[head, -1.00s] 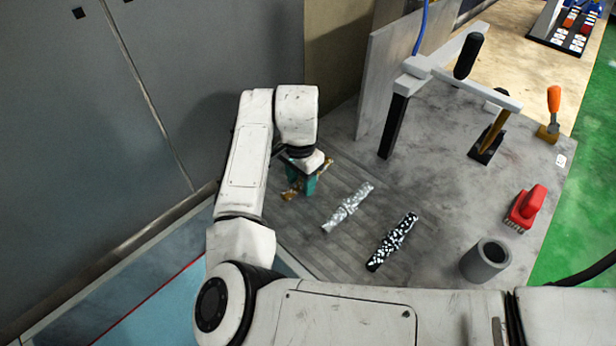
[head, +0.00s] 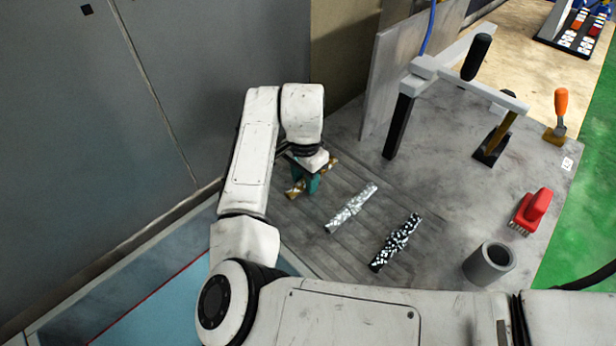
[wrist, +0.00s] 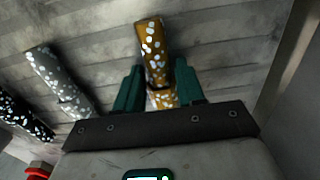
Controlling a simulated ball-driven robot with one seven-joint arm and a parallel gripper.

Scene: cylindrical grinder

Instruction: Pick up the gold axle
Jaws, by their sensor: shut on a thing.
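The gold axle (head: 295,190) has white speckles and shows in the head view with its two ends sticking out on either side of my gripper (head: 310,184). In the wrist view, the gold axle (wrist: 152,45) lies between the two green fingers of my gripper (wrist: 157,80), which are shut on it. It points away from the wrist. In the head view it is close above the grooved plate; the size of any gap is hard to tell. The middle of the axle is partly hidden by the fingers and wrist.
A silver speckled axle (head: 351,208) and a black-and-white axle (head: 396,242) lie to the right on the grooved plate. A grey cup (head: 489,263), red brush (head: 532,210) and clamp stand (head: 398,125) are farther right. A grey wall (head: 170,60) stands at left.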

